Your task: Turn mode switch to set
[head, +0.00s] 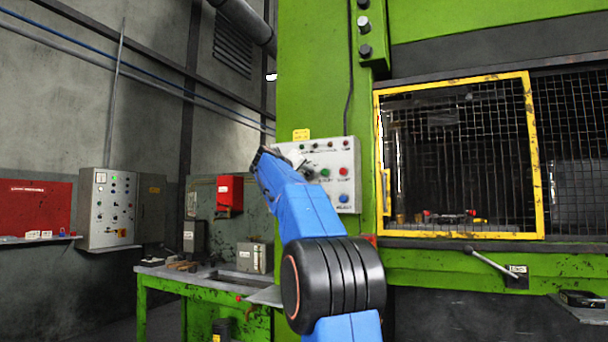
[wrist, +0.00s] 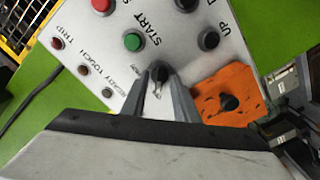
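The press control panel (head: 335,165) is a pale plate with coloured buttons on the green press. It fills much of the wrist view (wrist: 105,50), seen tilted. A small black rotary knob (wrist: 160,71), which looks like the mode switch, sits below the green START button (wrist: 132,42). The two grey fingers of my gripper (wrist: 161,78) lie close on either side of this knob and look shut on it. Its small labels are partly hidden and too blurred to read.
In the wrist view, a second black knob (wrist: 229,103) on an orange plate (wrist: 210,92) is close to the right finger. A red button (wrist: 102,5) and a black UP button (wrist: 208,39) are nearby. A yellow-framed mesh guard (head: 534,160) stands right of the panel.

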